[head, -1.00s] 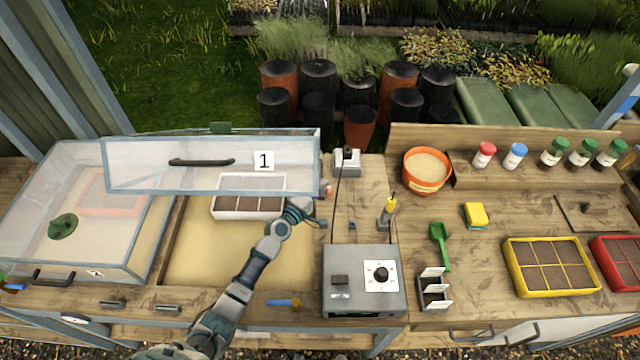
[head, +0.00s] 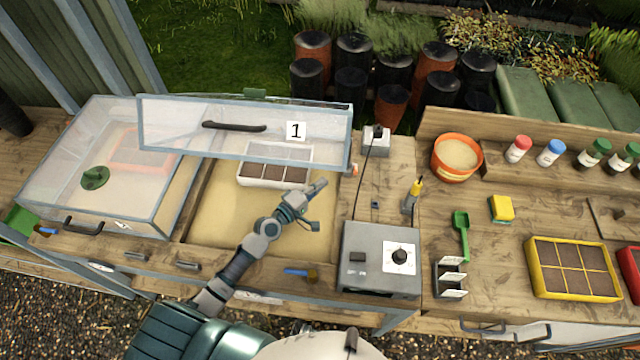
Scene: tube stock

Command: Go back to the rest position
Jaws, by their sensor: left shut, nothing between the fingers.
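My left gripper (head: 318,187) is shut and empty. It hovers over the sand bed of the open propagator box, in front of the white seed tray (head: 262,183). The raised clear lid marked 1 (head: 180,135) stands open above and behind it, with a black handle on its face. The gripper is apart from the lid as far as I can see. My left arm reaches up from the bottom of the view across the bench's front edge. My right gripper is not in view.
A grey control box (head: 358,285) with a dial stands right of my left arm. A blue-handled tool (head: 297,272) lies at the front edge. A closed clear box (head: 60,160) is at left. An orange sand pot (head: 440,174) and a yellow tray (head: 535,287) are at right.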

